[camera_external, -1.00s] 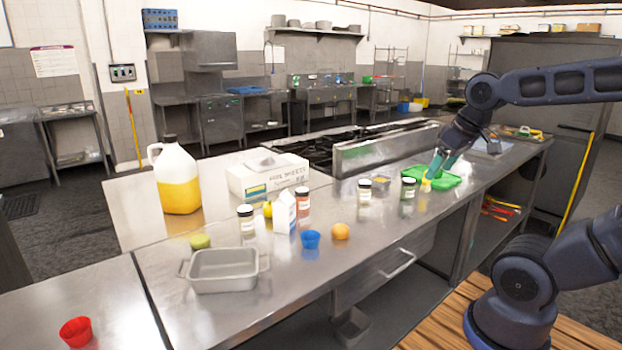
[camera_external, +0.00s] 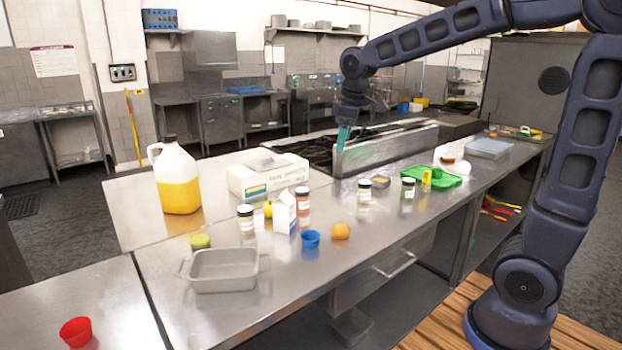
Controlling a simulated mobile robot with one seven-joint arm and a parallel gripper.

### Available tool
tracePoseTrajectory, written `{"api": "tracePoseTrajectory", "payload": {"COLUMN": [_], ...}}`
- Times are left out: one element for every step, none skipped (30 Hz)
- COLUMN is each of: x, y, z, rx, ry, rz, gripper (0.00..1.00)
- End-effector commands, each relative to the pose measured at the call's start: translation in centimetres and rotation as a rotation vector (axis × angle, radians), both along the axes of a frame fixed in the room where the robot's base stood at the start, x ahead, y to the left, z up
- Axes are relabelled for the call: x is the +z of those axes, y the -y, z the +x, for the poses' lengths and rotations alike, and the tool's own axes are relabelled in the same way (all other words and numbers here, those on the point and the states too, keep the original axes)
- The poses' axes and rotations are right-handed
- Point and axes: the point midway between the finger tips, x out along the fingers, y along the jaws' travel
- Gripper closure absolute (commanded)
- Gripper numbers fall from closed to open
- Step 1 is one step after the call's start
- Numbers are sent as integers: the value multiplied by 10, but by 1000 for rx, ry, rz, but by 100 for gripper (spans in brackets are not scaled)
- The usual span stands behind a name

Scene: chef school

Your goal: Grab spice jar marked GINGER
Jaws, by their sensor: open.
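Several small glass spice jars with dark lids and white labels stand upright on the steel counter. One jar (camera_external: 246,220) with pale contents is at the left, and one with reddish contents (camera_external: 303,203) is right of it. A third with pale contents (camera_external: 364,192) and a fourth with greenish contents (camera_external: 408,190) stand farther right. The label words are too small to read, so I cannot tell which is GINGER. My gripper (camera_external: 342,146) is open with teal fingers, pointing down, empty. It is above the counter, by the steel panel in front of the stove, apart from the jars.
A white carton (camera_external: 285,213), blue cup (camera_external: 310,239), orange fruit (camera_external: 341,231) and metal pan (camera_external: 223,271) stand near the left jars. A green tray (camera_external: 448,180) lies right of the fourth jar. The upright steel panel (camera_external: 385,150) is an obstacle behind the jars.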

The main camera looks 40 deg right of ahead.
Motion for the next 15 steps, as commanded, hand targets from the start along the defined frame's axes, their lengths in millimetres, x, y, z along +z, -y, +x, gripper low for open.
{"api": "tracePoseTrajectory", "payload": {"x": [-5,-7,-10,-13,-16,-20,-23,-26,-32,-36,-40,-45,-50,-54,-61], "y": [-8,-13,-19,-24,-29,-36,-41,-46,-53,-59,-64,-71,-77,-82,-90], "z": [15,22,33,41,48,59,66,74,84,91,98,108,114,122,130], "rx": [27,46,69,88,105,128,147,164,187,206,223,248,265,283,307], "ry": [-12,-18,-24,-29,-35,-41,-48,-52,-60,-66,-71,-77,-84,-89,-96], "rz": [-6,-9,-14,-17,-20,-24,-27,-30,-34,-37,-39,-43,-46,-48,-51], "gripper": [25,25,25,25,25,25,25,25,25,25,25,25,25,25,25]}}
